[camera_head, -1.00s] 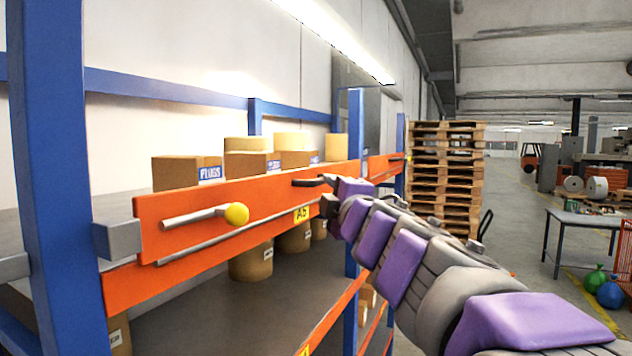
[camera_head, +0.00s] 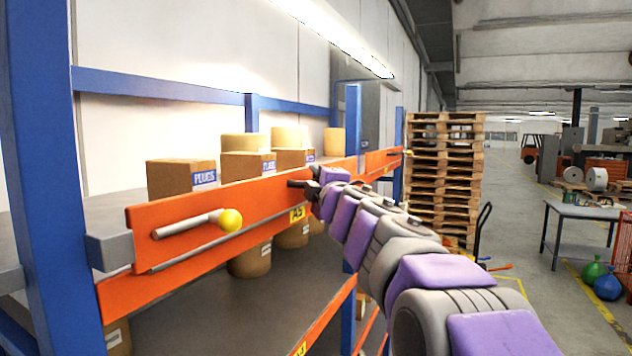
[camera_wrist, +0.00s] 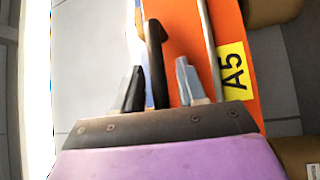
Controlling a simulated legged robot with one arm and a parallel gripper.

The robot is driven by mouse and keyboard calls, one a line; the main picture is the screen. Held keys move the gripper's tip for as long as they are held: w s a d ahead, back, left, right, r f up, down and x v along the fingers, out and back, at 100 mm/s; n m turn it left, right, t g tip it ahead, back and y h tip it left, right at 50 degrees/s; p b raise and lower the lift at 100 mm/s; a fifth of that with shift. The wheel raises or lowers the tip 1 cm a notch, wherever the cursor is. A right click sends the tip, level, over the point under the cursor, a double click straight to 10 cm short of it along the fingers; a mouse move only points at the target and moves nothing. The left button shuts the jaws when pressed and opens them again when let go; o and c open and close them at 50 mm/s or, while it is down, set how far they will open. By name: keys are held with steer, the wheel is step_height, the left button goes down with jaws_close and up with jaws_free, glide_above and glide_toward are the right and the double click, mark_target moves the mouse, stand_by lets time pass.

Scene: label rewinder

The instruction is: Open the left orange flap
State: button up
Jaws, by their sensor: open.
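The left orange flap (camera_head: 190,248) is a long orange panel across the front of the blue rack, closed flat along the shelf. It carries a grey lever with a yellow ball knob (camera_head: 230,219), a thin grey rod below it, and a yellow A5 label (camera_head: 297,213). A black handle (camera_head: 297,184) sticks out near its right part. My gripper (camera_head: 312,188) is at this handle. In the wrist view, my gripper (camera_wrist: 159,82) is open, with the black handle (camera_wrist: 154,50) between its two grey fingers, nearer the left one. Whether either finger touches it I cannot tell.
A blue upright (camera_head: 45,180) stands at the left. Cardboard boxes (camera_head: 170,178) and rolls stand on the shelf behind the flap. A pallet stack (camera_head: 445,180) stands beyond my arm. A table (camera_head: 580,212) is at the right; open floor lies between.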

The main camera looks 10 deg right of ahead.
steer(key=shift+w+d, duration=0.1)
steer(key=shift+d, duration=0.15)
steer(key=shift+c, duration=0.8)
steer(key=c, duration=0.6)
steer(key=shift+f, duration=0.1)
jaws_close()
steer(key=shift+f, duration=0.15)
